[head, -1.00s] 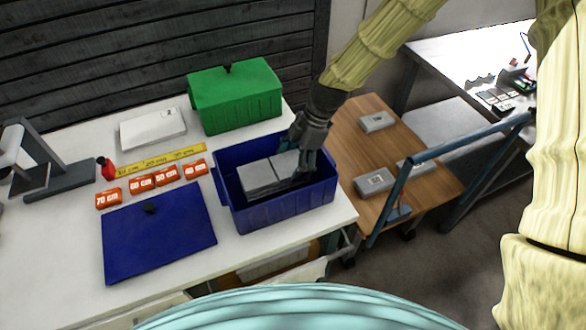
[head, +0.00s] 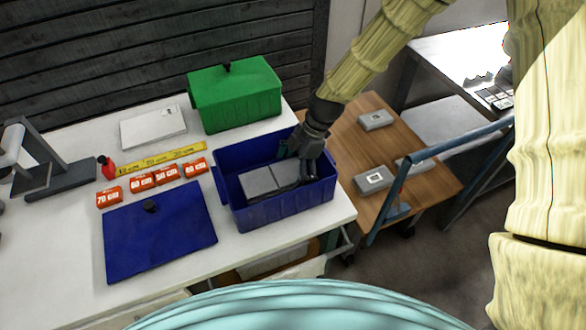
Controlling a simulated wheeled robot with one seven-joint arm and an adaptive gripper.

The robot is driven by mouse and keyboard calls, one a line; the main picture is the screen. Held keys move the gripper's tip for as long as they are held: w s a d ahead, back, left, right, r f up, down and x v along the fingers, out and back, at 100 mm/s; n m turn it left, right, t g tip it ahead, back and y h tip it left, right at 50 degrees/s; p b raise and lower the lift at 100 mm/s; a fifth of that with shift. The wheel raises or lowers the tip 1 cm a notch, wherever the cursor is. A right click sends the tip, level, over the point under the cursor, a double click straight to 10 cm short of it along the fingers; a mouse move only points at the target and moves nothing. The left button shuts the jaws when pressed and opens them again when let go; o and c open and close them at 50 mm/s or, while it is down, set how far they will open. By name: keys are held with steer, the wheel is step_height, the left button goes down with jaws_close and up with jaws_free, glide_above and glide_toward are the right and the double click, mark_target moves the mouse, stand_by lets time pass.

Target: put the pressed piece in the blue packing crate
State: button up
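The blue packing crate (head: 285,212) stands open on the white table. Grey flat pieces lie inside it, one at the left (head: 258,181) and one beside it nearer my gripper (head: 284,173). My gripper (head: 296,163) reaches down into the right part of the crate, its fingers at the right-hand grey piece. The fingers and the crate's right inside are dark and partly hidden, so I cannot tell whether they grip that piece or have let it go. I cannot tell which grey piece is the pressed one.
A closed green crate (head: 238,105) stands behind the blue one. A blue lid (head: 160,240) with a black knob lies to the left, near several orange tags (head: 140,185) and a yellow strip (head: 160,160). A wooden cart (head: 350,150) at the right carries grey blocks (head: 374,180).

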steer(key=shift+r, duration=0.1)
steer(key=b+v, duration=0.2)
steer(key=v, duration=1)
steer(key=shift+b, duration=0.35)
steer(key=shift+a, duration=0.15)
